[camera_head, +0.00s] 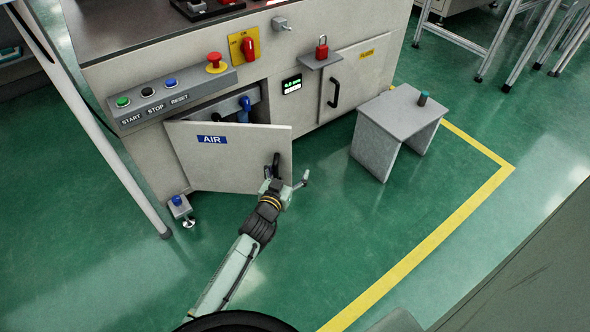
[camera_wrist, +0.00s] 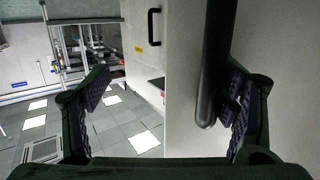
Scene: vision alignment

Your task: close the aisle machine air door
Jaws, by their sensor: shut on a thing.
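The AIR door (camera_head: 215,160) is a pale grey panel with a blue AIR label (camera_head: 211,139). It stands partly open, swung outward from the machine front. Its dark upright handle (camera_head: 276,163) is near its right edge. In the wrist view the black handle bar (camera_wrist: 214,60) lies close to the right finger, against the pale door panel (camera_wrist: 183,125). The left finger is well apart from the bar. The exact contact is hard to see. Blue and dark parts (camera_head: 243,107) show in the opening behind the door.
The machine (camera_head: 140,82) carries a START, STOP, RESET panel (camera_head: 168,98), a red button (camera_head: 215,62) and a closed second door (camera_head: 353,80). A small grey table (camera_head: 398,108) with a dark green-topped object (camera_head: 423,97) stands right. Green floor (camera_head: 330,235) is clear in front.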

